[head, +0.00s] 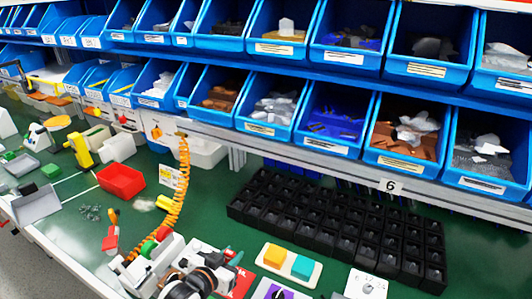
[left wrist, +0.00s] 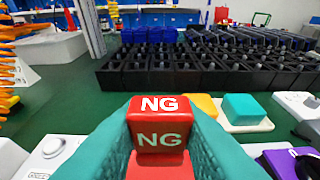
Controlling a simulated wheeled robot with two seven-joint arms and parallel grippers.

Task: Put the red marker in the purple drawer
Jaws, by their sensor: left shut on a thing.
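The red marker, a red block with white "NG" lettering on two faces, shows in the left wrist view (left wrist: 160,105). My left gripper (left wrist: 160,130) has its teal fingers shut on both sides of it. A red surface lies directly below the block; I cannot tell whether they touch. In the head view the left gripper (head: 231,257) is low over the bench and the block is hardly distinguishable. A purple part with a pale knob (head: 278,293) is cut by the bottom edge; it also shows in the left wrist view (left wrist: 290,163). I cannot make out a drawer there. My right gripper is not in view.
A base with yellow and teal buttons (head: 289,282) lies right of the left gripper. A white dial box (head: 366,286) stands further right. Black compartment trays (head: 330,228) lie behind. An orange coiled hose (head: 180,190) hangs left.

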